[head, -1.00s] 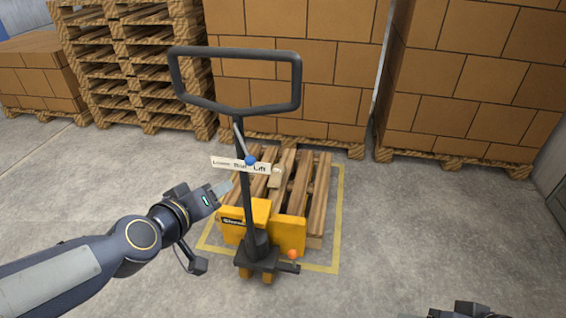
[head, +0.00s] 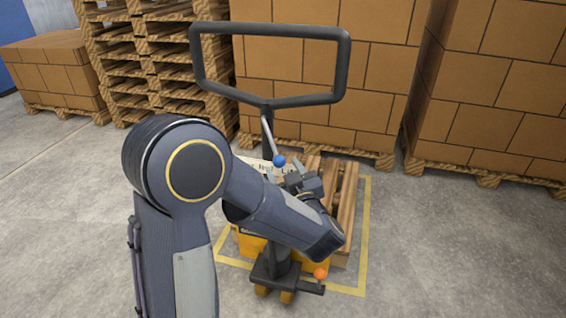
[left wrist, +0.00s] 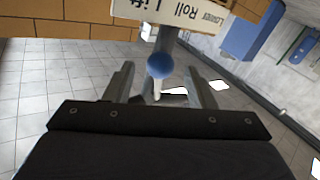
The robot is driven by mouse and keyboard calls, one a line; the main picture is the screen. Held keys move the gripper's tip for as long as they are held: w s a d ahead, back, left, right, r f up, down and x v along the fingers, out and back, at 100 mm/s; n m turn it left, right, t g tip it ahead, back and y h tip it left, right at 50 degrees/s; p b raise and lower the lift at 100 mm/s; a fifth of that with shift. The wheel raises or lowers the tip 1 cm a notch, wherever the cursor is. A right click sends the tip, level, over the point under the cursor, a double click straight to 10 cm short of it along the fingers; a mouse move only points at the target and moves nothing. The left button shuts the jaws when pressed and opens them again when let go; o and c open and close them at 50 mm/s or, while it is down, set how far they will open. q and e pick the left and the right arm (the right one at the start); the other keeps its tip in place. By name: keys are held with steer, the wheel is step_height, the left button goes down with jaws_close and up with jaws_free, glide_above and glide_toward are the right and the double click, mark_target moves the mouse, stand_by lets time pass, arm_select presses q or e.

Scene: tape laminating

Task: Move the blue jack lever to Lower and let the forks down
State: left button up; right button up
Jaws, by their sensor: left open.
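The pallet jack has a dark loop handle (head: 342,70) on a post, and a yellow body (head: 318,262) mostly behind my left arm. Its blue lever knob (head: 279,160) is in front of the white Lower/Roll/Lift label (head: 248,161), partly covered; the exact setting is hard to tell. My left gripper (head: 284,176) is open at the knob. In the left wrist view the blue knob (left wrist: 160,66) lies between the spread fingers (left wrist: 164,84), with the label (left wrist: 184,17) upside down beyond. The forks are hidden under the wooden pallet (head: 346,200). My right gripper is out of view.
An orange knob (head: 320,273) sits low on the jack's base. A yellow floor line (head: 365,225) surrounds the pallet. Stacked cartons (head: 490,80) and a pile of empty pallets (head: 150,70) stand behind. The floor on the right is clear.

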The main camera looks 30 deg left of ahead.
mark_target(281, 166)
arm_select(q)
steer(key=shift+x, duration=1.95)
jaws_close()
